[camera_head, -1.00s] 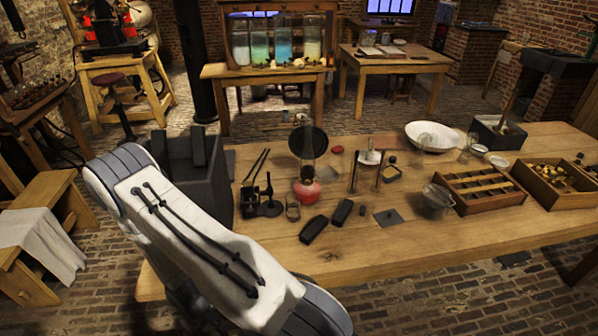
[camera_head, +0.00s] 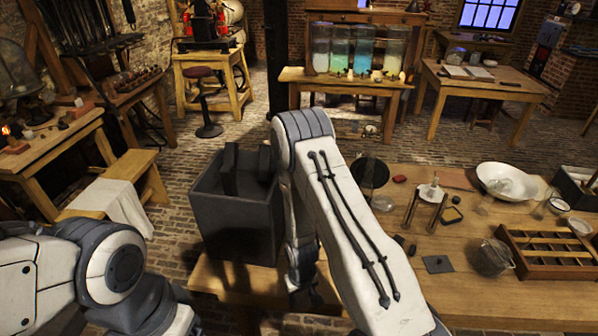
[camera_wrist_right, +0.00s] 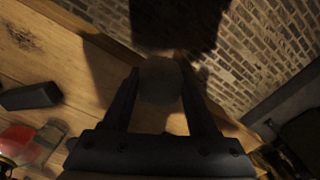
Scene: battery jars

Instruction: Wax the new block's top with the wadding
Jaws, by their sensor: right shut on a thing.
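My right gripper (camera_wrist_right: 160,95) is shut on a small pale grey, rounded lump, which looks like the wadding (camera_wrist_right: 160,80), in the right wrist view. It is over the table near its edge. In the head view my right gripper (camera_head: 306,292) is low behind my forearm, dim and partly hidden. A black block (camera_wrist_right: 30,96) lies on the table at the left of the wrist view. A dark, blurred shape (camera_wrist_right: 176,22) is at the top there; I cannot tell whether it is a block or shadow. My left arm shows at the lower left of the head view, but its gripper does not.
A grey open box (camera_head: 237,222) stands left of my right arm. A red lamp (camera_wrist_right: 18,145) stands near the block. A metal plate (camera_head: 438,264), white bowl (camera_head: 506,181), glass vessel (camera_head: 491,257) and compartmented tray (camera_head: 555,254) occupy the table's right side.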

